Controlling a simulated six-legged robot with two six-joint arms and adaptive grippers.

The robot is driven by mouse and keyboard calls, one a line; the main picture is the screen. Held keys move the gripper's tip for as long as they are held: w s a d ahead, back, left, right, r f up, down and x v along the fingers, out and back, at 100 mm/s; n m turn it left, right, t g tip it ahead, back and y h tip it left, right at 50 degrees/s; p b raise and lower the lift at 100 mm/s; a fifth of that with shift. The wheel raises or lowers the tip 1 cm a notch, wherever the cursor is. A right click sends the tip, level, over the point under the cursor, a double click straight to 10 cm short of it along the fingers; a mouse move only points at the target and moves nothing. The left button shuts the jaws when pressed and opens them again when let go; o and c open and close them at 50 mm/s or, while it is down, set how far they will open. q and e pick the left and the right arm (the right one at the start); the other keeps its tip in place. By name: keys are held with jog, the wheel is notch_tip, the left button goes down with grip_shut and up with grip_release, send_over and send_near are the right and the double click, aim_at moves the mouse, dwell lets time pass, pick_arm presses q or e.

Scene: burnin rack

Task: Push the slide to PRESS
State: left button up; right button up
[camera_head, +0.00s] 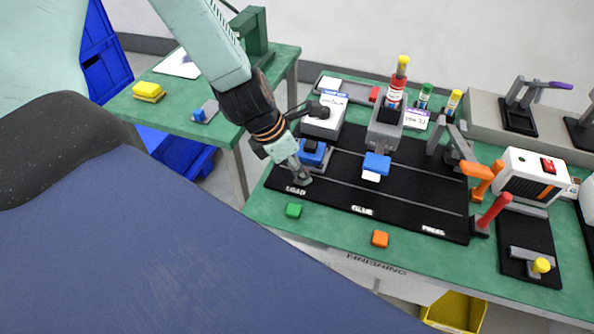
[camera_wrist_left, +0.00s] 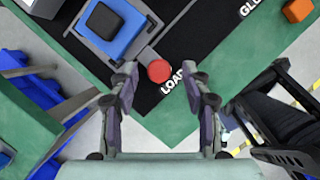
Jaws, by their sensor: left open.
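The slide (camera_head: 313,152) is a grey carriage bearing a blue block, at the LOAD end of the black track board (camera_head: 400,214). In the left wrist view the slide's blue block (camera_wrist_left: 113,24) is at the top, with a red round knob (camera_wrist_left: 159,71) at its near corner. The PRESS label (camera_head: 433,230) is at the board's right end, past GLUE (camera_head: 362,210). My left gripper (camera_head: 300,178) is beside the slide and hides its knob in the head view. Its open fingers (camera_wrist_left: 165,88) show below the knob, apart and empty. My right gripper is not in view.
A glue station (camera_head: 384,130) with a blue-and-white piece (camera_head: 375,167) stands mid-board. A press with an orange handle (camera_head: 476,170) and a red lever (camera_head: 494,210) stand at the right.

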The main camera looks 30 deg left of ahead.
pick_arm(q)
jog(key=shift+w+f, duration=0.15)
grip_shut()
dwell(0.5)
dwell(0.4)
